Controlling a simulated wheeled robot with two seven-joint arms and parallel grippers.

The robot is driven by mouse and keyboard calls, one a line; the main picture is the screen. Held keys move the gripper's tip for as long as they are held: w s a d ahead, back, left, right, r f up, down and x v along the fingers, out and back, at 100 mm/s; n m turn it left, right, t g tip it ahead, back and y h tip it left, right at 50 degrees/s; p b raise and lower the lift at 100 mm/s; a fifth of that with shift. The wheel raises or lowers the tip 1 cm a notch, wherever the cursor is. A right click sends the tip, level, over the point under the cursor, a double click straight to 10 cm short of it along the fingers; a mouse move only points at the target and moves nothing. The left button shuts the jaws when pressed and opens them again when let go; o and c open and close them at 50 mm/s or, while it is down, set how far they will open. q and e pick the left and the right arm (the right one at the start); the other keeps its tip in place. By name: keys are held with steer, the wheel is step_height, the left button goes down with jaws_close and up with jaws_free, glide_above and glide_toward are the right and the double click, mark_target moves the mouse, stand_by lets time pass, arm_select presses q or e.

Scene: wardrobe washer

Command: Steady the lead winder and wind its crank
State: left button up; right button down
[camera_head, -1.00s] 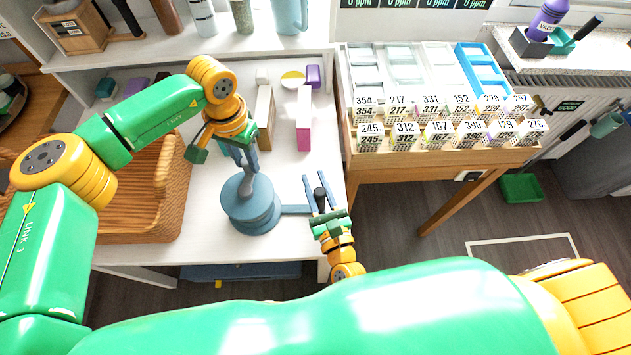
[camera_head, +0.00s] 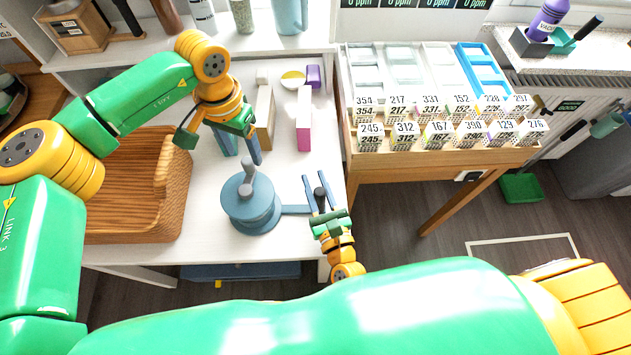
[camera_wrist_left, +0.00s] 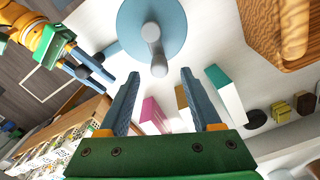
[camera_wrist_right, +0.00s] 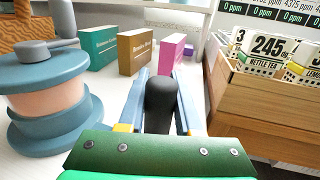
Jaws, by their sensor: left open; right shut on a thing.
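The lead winder (camera_head: 250,205) is a blue-grey spool on the white table, with a grey crank handle (camera_head: 248,173) standing up from its top. In the right wrist view the winder (camera_wrist_right: 42,95) shows a pale band between its discs. My right gripper (camera_head: 313,180) is shut on the winder's dark upright grip (camera_wrist_right: 161,100), at the end of a flat arm reaching out from the base. My left gripper (camera_head: 255,160) is open and empty, above and behind the crank. In the left wrist view the crank (camera_wrist_left: 153,45) lies beyond the fingertips, apart from them.
A wooden basket (camera_head: 175,190) stands left of the winder. Pink (camera_head: 304,120), brown (camera_head: 265,118) and teal boxes stand behind it. A wooden rack (camera_head: 440,155) of numbered cards is to the right. The table's front edge is close to the winder.

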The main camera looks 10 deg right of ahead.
arm_select(q)
steer(key=shift+r, duration=0.6)
step_height(320, 180, up, 12)
steer(key=shift+s, duration=0.2)
steer(key=shift+c, duration=0.4)
steer(key=n+t, duration=0.3)
steer(key=n, duration=0.2)
glide_above(246, 162)
step_height(246, 162, down, 9)
steer(key=shift+f, duration=0.15)
step_height(246, 162, down, 8)
steer(key=shift+r, duration=0.1)
steer(key=c, duration=0.8)
